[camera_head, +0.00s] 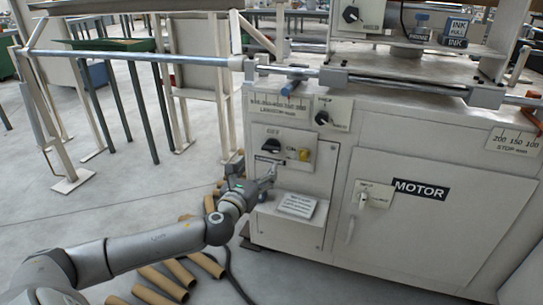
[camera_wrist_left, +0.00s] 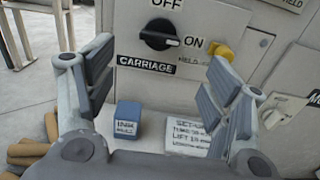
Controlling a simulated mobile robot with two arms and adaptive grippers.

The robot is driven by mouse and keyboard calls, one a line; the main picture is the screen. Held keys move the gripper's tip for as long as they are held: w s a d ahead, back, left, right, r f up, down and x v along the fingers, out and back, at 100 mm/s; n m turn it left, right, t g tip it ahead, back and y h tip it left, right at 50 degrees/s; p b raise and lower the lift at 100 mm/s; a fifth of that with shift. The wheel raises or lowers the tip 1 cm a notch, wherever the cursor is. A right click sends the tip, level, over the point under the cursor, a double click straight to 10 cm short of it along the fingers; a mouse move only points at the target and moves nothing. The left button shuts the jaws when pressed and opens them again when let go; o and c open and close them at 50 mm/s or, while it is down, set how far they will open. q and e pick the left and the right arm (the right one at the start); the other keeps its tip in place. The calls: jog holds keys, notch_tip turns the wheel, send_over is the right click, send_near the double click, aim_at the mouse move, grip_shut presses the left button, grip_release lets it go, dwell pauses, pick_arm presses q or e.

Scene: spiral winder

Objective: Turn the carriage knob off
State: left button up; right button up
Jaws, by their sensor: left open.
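The black carriage knob (camera_head: 271,146) is on the white panel of the machine. In the left wrist view the knob (camera_wrist_left: 158,40) lies nearly level, its white mark at the right end toward the ON label (camera_wrist_left: 194,42). The OFF label (camera_wrist_left: 167,4) is above it and the CARRIAGE label (camera_wrist_left: 146,64) below. My left gripper (camera_head: 268,172) is in front of the panel, just below the knob. In the left wrist view the left gripper (camera_wrist_left: 156,72) has its fingers wide apart with nothing between them. The knob is beyond the fingertips, apart from them. My right gripper is not in view.
A yellow button (camera_head: 304,154) is right of the knob. A blue block (camera_wrist_left: 127,119) and a printed sign (camera_head: 297,205) are below it. Cardboard tubes (camera_head: 162,282) lie on the floor under my left arm. A MOTOR switch (camera_head: 357,207) is further right.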

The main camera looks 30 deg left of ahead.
aim_at(270, 151)
pick_arm(q)
jog(key=b+x, duration=0.2)
jog(key=x, duration=0.5)
jog(key=shift+w+f, duration=0.1)
jog(key=shift+w, duration=0.25)
jog(key=shift+b+x, duration=0.3)
jog(key=shift+x, duration=0.6)
jog(key=shift+c, duration=0.6)
jog(key=c, duration=0.9)
